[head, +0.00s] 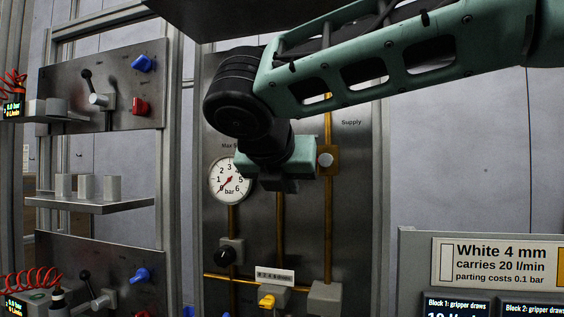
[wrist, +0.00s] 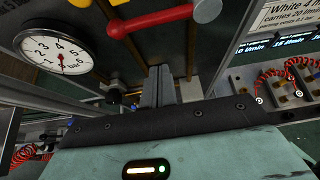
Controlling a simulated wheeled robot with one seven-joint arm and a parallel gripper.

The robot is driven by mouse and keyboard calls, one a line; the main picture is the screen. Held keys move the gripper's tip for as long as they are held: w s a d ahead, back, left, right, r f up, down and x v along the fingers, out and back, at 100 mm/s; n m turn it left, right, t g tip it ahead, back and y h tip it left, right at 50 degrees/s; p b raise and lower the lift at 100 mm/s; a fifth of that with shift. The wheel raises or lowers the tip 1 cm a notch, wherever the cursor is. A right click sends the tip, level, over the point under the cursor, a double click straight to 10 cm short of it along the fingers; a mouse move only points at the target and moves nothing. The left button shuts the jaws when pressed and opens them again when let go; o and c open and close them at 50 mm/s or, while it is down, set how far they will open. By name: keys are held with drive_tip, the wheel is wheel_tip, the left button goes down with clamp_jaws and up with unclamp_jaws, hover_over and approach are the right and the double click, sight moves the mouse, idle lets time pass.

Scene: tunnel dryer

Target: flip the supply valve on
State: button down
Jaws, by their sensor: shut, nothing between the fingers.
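The supply valve (head: 326,160) sits on a vertical brass pipe below the word "Supply", with a round silver cap at its centre. Its red lever (wrist: 155,18) shows in the wrist view, lying roughly sideways, with the grey cap (wrist: 207,10) at its right end. In the head view the lever is hidden behind my gripper (head: 283,184), which is just left of the valve cap. In the wrist view my gripper's fingers (wrist: 160,84) are together and empty, below the red lever in the picture. I cannot tell whether they touch it.
A round gauge (head: 230,181) is left of my gripper, its needle near 0. Below are a black knob (head: 226,256) and a yellow handle (head: 267,301). Shelves and panels with blue and red handles stand at left. A sign board (head: 503,263) stands at lower right.

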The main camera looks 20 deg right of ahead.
drive_tip(key=w+r+p, duration=0.1)
drive_tip(key=w+d+r+p, duration=0.1)
drive_tip(key=r, duration=0.1)
drive_tip(key=shift+d, duration=0.2)
drive_tip(key=shift+w, duration=0.15)
idle(0.3)
